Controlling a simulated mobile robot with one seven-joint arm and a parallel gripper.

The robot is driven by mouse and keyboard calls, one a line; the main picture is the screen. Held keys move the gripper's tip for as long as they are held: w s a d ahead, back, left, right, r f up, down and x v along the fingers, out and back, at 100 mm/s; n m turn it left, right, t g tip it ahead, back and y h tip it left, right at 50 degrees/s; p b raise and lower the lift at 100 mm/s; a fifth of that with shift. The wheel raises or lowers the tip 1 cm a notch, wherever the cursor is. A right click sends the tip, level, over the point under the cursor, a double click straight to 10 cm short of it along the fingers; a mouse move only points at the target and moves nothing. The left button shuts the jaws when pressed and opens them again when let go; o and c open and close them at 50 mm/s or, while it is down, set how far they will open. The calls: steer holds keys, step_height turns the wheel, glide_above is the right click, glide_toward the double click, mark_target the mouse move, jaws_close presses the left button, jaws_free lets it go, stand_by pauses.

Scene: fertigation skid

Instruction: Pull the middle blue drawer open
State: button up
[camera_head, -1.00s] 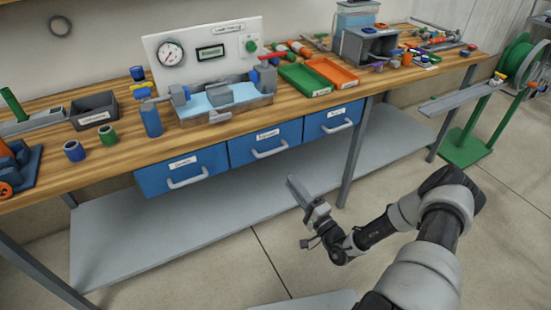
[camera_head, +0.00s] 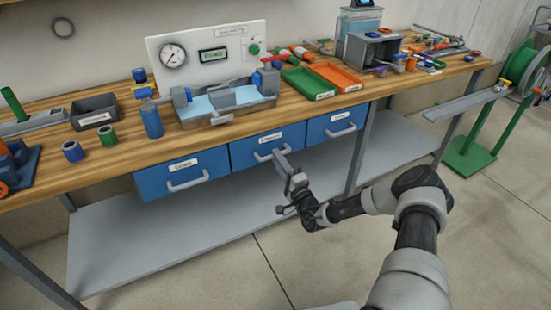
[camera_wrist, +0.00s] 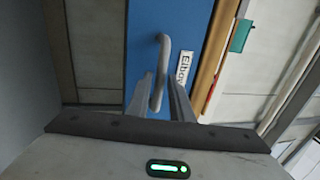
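The middle blue drawer (camera_head: 240,156) hangs under the wooden bench between two other blue drawers, its front level with theirs. It has a grey bar handle and a white label. In the wrist view the blue front (camera_wrist: 200,18) appears turned on its side, with the curved handle (camera_wrist: 164,45) and label (camera_wrist: 184,68). My gripper (camera_head: 281,156) is in front of this drawer at handle height and partly covers the handle. In the wrist view my gripper (camera_wrist: 159,88) is open, with one finger on each side of the handle. I cannot tell whether either finger touches it.
The left blue drawer (camera_head: 150,183) and right blue drawer (camera_head: 318,131) flank it. A bench leg (camera_head: 360,150) stands to the right of my gripper. A grey lower shelf (camera_head: 120,250) runs below. Trays and fittings crowd the bench top; the floor in front is mostly clear.

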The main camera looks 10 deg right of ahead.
steer(key=shift+x, duration=1.05)
jaws_close()
